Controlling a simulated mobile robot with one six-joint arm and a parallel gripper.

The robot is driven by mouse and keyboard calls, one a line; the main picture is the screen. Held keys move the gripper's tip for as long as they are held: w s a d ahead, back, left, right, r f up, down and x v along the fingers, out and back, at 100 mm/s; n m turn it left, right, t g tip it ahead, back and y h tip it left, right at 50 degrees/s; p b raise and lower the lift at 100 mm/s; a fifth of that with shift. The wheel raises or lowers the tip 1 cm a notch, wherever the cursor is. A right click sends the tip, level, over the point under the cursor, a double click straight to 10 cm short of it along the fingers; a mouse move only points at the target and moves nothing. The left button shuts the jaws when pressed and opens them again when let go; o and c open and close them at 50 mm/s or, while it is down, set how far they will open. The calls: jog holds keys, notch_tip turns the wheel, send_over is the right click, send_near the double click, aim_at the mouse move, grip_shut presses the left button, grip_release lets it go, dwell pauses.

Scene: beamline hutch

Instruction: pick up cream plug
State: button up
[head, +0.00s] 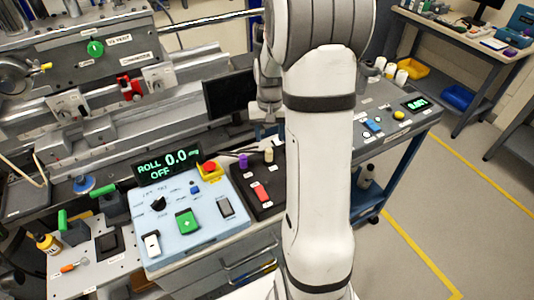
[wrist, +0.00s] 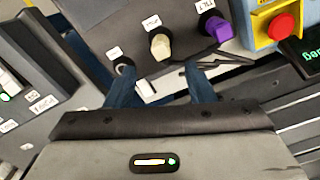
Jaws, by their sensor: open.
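The cream plug (wrist: 160,46) stands in the dark panel in the wrist view, just beyond my fingertips and near the middle between them. It also shows in the head view (head: 269,155), to the right of the purple plug (head: 243,160). My gripper (wrist: 163,82) is open and empty, with its two blue fingers apart on either side of a white label. In the head view my arm covers much of the gripper.
The purple plug (wrist: 218,28) stands close to the right of the cream plug in the wrist view. A ring-shaped socket (wrist: 124,66) lies by my left finger. A red emergency button (wrist: 284,26) on a yellow housing is further right.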

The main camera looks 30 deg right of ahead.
aim_at(269, 150)
notch_tip(269, 150, down, 7)
jog(key=shift+s+a+f+p, duration=0.1)
jog(key=shift+s+p, duration=0.05)
jog(key=shift+p, duration=0.4)
grip_shut()
dwell(0.3)
